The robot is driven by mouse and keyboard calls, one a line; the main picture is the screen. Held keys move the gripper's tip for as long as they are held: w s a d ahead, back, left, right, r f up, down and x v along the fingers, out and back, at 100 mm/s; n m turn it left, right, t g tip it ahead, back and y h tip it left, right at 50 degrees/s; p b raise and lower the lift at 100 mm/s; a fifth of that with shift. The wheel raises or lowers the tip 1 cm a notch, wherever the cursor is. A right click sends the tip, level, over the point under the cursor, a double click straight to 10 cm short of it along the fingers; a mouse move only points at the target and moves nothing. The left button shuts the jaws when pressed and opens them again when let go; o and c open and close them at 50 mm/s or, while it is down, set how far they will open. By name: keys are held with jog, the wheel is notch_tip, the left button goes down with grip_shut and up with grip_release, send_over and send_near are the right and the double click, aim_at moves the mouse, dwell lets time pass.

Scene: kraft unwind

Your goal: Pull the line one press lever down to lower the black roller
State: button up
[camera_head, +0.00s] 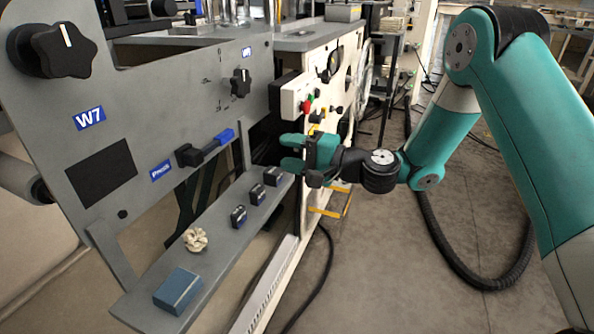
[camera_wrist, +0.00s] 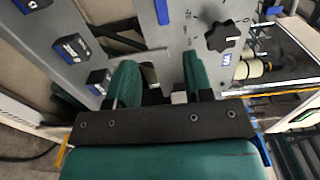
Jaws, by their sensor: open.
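The press lever (camera_head: 213,145) has a blue grip and a black pivot block on the grey W7 panel, above a blue press label (camera_head: 160,171). It points right and slightly up. What looks like its blue grip shows at the top edge of the wrist view (camera_wrist: 162,12). My gripper (camera_head: 284,153) is open and empty, to the right of the lever and apart from it. In the wrist view, the two green fingers (camera_wrist: 158,72) are spread before the panel with the lever beyond them. I cannot make out the black roller that the lever moves.
A grey ledge (camera_head: 150,287) below the lever holds a blue box (camera_head: 178,291), a pale crumpled piece (camera_head: 195,239) and several small dark blocks. Black knobs (camera_head: 64,50) stick out of the panel. A white control box (camera_head: 297,95) stands behind my gripper. The floor at right is open.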

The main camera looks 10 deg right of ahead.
jog(key=shift+s+d+b, duration=0.4)
jog(key=shift+d, duration=0.1)
jog(key=shift+r, duration=0.1)
jog(key=s+a+r+n+g+h, duration=0.1)
jog(key=s+a+r+n+g, duration=0.15)
jog(key=s+n+g, duration=0.35)
jog(key=s+a+r+n+g+h, duration=0.1)
jog(key=s+a+n+g+h, duration=0.2)
jog(key=s, duration=0.5)
jog(key=s+d+n+g+h, duration=0.1)
jog(key=s+d+n+h, duration=0.25)
jog(key=s, duration=0.45)
jog(key=s+d+n+h, duration=0.25)
jog(key=s+d, duration=0.25)
jog(key=s, duration=0.3)
notch_tip(320, 180, up, 28)
jog(key=d+m+p, duration=0.1)
jog(key=p, duration=2.6)
jog(key=shift+s+h+p, duration=0.15)
jog(key=shift+h+p, duration=0.15)
jog(key=shift+h, duration=0.1)
